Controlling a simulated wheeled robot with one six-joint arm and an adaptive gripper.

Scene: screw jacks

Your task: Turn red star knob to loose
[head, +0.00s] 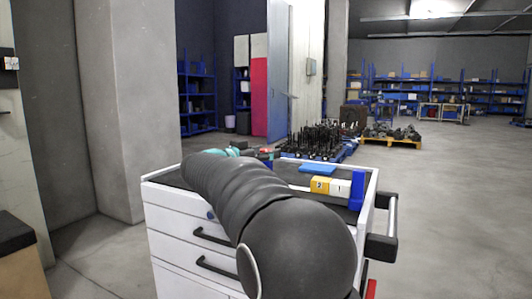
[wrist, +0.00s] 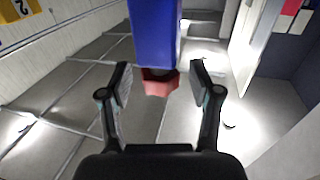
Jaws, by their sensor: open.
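The red star knob (wrist: 160,84) shows in the wrist view at the near end of a blue block (wrist: 155,35). My gripper (wrist: 161,78) is open, with one finger on each side of the knob. Gaps show between the fingers and the knob, and neither finger appears to touch it. In the head view my dark arm stretches over the cart and hides most of my gripper. I cannot make out the knob there.
A white drawer cart (head: 175,222) with a dark top stands in front. On its right are a blue upright (head: 357,190), a yellow and white block (head: 330,187) marked 2 and 1, and a flat blue piece (head: 317,169). A concrete pillar (head: 130,100) stands left. Open floor lies right.

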